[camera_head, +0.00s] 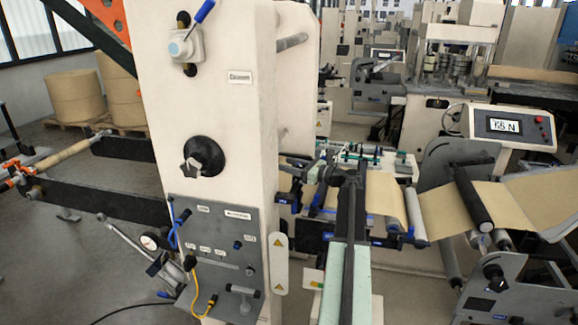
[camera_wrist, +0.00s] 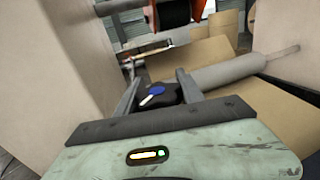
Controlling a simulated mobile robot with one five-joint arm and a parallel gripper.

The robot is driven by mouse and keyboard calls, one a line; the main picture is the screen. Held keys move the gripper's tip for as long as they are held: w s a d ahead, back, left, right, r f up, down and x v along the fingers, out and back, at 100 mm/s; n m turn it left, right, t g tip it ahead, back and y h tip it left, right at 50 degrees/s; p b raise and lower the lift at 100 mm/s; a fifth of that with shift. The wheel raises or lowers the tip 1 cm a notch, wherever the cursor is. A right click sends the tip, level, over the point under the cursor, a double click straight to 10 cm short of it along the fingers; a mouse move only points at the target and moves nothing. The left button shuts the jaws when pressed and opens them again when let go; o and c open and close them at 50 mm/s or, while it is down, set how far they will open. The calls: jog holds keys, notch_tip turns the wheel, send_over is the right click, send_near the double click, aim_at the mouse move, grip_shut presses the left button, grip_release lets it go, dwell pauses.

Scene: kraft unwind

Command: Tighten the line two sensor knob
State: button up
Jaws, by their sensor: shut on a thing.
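The sensor knob (camera_wrist: 172,92) is a black knob with a blue disc and a white pointer on it, in the middle of the wrist view. My gripper (camera_wrist: 158,82) has one finger on each side of the knob and is shut on it. In the head view my gripper (camera_head: 338,172) is at the far end of my outstretched arm, beside the brown paper web. The knob itself cannot be made out there, hidden behind my gripper and arm.
A cream machine column (camera_head: 235,110) with a black knob and grey panel stands left of my arm. A roller (camera_head: 470,195) and brown paper web (camera_head: 383,195) lie to the right. A display (camera_head: 503,126) reads 55 N. A grey roller (camera_wrist: 225,72) runs close right of my gripper.

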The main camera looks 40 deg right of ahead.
jog(key=shift+d+m+g+h, duration=0.1)
jog(key=shift+d+m+h, duration=0.3)
jog(key=shift+m+h, duration=1.3)
jog(key=shift+d+m+g+h, duration=0.1)
jog(key=shift+d+m+h, duration=0.3)
jog(key=shift+m+h, duration=1.3)
jog(key=shift+d+m+g+h, duration=0.1)
jog(key=shift+d+m+h, duration=0.45)
jog(key=shift+h, duration=2.15)
jog(key=shift+m, duration=0.25)
jog(key=shift+a, duration=0.1)
jog(key=o, duration=1.4)
jog(key=shift+s, duration=0.1)
jog(key=v, duration=0.7)
jog(key=shift+s+a, duration=0.25)
jog(key=shift+s, duration=0.1)
